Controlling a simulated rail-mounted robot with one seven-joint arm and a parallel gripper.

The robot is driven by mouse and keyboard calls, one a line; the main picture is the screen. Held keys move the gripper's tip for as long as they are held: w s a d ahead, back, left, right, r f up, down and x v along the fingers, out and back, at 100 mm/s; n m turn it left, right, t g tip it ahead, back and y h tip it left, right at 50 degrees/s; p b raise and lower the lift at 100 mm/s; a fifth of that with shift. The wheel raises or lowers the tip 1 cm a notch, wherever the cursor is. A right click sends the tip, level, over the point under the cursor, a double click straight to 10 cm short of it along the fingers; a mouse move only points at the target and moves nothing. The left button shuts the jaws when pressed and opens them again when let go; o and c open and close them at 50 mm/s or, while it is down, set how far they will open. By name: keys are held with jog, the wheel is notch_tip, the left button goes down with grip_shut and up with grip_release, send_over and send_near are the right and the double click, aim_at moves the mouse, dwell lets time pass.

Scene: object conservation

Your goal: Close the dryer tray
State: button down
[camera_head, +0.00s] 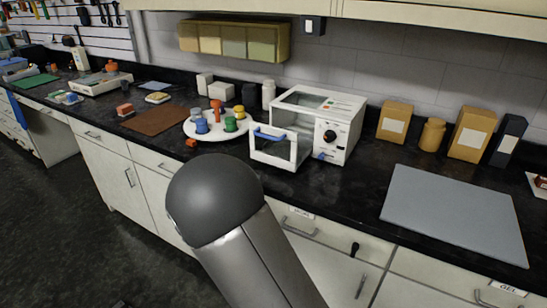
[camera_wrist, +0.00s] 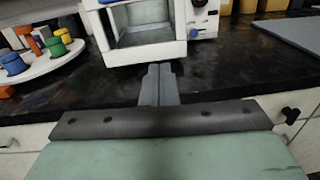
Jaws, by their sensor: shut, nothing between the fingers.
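The white dryer (camera_head: 343,133) stands on the black counter, with a dark dial on its front. Its tray (camera_head: 277,162) has a white window-like front with a blue handle (camera_head: 270,134) and stands out from the dryer's body toward the counter's front edge. In the wrist view, the tray front's lower part (camera_wrist: 148,54) shows at the top, cut off by the picture edge. My gripper (camera_wrist: 160,70) is shut and empty, its fingertips just in front of the tray's lower edge; contact cannot be told. My arm hides the gripper in the head view.
A round white plate (camera_head: 215,137) with several coloured pieces stands just left of the tray. A small orange block (camera_head: 191,143) lies beside it. A grey mat (camera_head: 452,210) lies on the right. Brown boxes (camera_head: 394,121) stand behind. Dark counter between dryer and mat is clear.

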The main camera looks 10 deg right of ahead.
jog(key=a+n+t, duration=0.1)
jog(key=p, duration=0.2)
send_near(275, 151)
jog(key=x, duration=0.6)
jog(key=shift+d+r, duration=0.1)
jog(key=shift+d, duration=0.15)
jog(key=shift+w+d, duration=0.2)
jog(key=shift+w, duration=0.05)
jog(key=shift+w, duration=0.1)
